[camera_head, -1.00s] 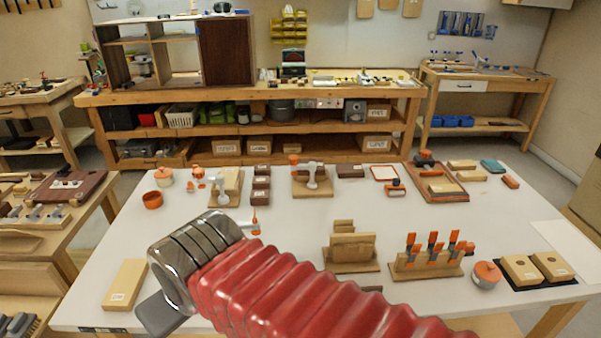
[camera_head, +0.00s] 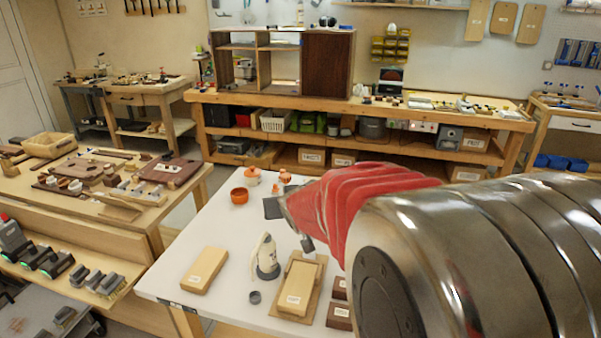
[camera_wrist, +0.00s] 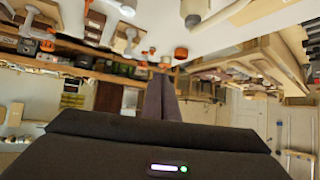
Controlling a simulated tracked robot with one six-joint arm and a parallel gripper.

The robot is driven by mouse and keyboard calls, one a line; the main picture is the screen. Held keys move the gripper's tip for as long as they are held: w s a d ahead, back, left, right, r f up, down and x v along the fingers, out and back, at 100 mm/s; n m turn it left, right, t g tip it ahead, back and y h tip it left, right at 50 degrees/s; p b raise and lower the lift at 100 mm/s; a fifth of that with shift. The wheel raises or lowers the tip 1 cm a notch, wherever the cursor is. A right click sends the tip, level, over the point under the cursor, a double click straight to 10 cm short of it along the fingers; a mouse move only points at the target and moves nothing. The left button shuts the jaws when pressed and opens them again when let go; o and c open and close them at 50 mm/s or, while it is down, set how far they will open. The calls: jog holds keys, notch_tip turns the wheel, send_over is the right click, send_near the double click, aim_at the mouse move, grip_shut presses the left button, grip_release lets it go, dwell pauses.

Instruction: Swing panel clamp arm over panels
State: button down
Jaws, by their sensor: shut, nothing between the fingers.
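A white clamp-like body with a grey lower end (camera_head: 265,258) stands upright on the white table, left of a wooden board carrying a tan panel (camera_head: 296,287). A grey knob (camera_head: 308,244) shows above the board; I cannot tell how it joins the white body. In the wrist view, a white upright part (camera_wrist: 194,9) and a wooden edge (camera_wrist: 228,12) show at the top. My gripper (camera_wrist: 160,88) is shut and empty, apart from them. In the head view, my arm hides part of the table behind the panel.
A loose tan block (camera_head: 204,270) lies at the left of the table. An orange bowl (camera_head: 239,196) stands farther back. Brown blocks (camera_head: 339,314) sit right of the board. The table between bowl and tan block is clear.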

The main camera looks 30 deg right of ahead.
jog(key=w+d+f+m+t+h, duration=0.1)
jog(key=w+d+f+m+h, duration=0.2)
jog(key=d, duration=0.9)
jog(key=s+d+f+h, duration=0.2)
jog(key=d+f, duration=0.2)
jog(key=d, duration=0.4)
jog(key=s+d+f+m+h, duration=0.1)
jog(key=s+d+f+h, duration=0.1)
jog(key=d+f, duration=0.3)
jog(key=s+d+f+m+h, duration=0.1)
jog(key=d+f, duration=0.4)
jog(key=d, duration=0.6)
jog(key=shift+s+t+h, duration=0.3)
jog(key=shift+s+h, duration=0.5)
jog(key=shift+s, duration=0.4)
jog(key=shift+d, duration=0.1)
jog(key=x, duration=1.4)
